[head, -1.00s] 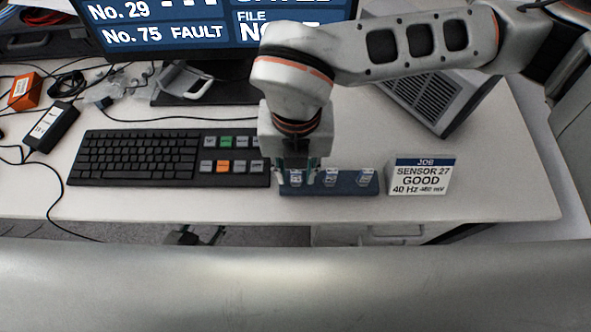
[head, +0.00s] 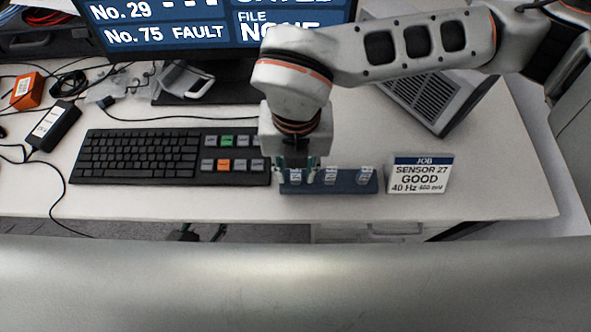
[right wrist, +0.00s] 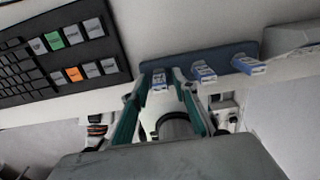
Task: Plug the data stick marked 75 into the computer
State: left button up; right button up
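Three data sticks with white and blue labels stand in a blue holder (head: 345,187) near the table's front edge: left (head: 296,176), middle (head: 330,176) and right (head: 365,174). Their numbers are too small to read. My right gripper (head: 297,174) is at the left stick. In the right wrist view, its open fingers (right wrist: 160,78) straddle the left stick (right wrist: 158,83), with a gap on each side. The computer appears to be the grey vented box (head: 425,92) behind the holder, partly hidden by my right arm. My left gripper is not in view.
A black keyboard (head: 135,156) lies left of the holder. The monitor (head: 170,30) shows "No. 75 FAULT" and "FILE NONE". Cables and a black adapter (head: 54,126) lie at the left.

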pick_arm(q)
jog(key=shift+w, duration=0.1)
pick_arm(e)
grip_shut()
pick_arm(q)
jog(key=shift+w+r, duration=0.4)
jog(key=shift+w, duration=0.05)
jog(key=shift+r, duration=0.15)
pick_arm(e)
jog(key=shift+r, duration=0.1)
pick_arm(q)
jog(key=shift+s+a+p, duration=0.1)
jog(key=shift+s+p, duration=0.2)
pick_arm(e)
jog(key=shift+r, duration=0.15)
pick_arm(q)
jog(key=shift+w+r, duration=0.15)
pick_arm(e)
jog(key=shift+r, duration=0.15)
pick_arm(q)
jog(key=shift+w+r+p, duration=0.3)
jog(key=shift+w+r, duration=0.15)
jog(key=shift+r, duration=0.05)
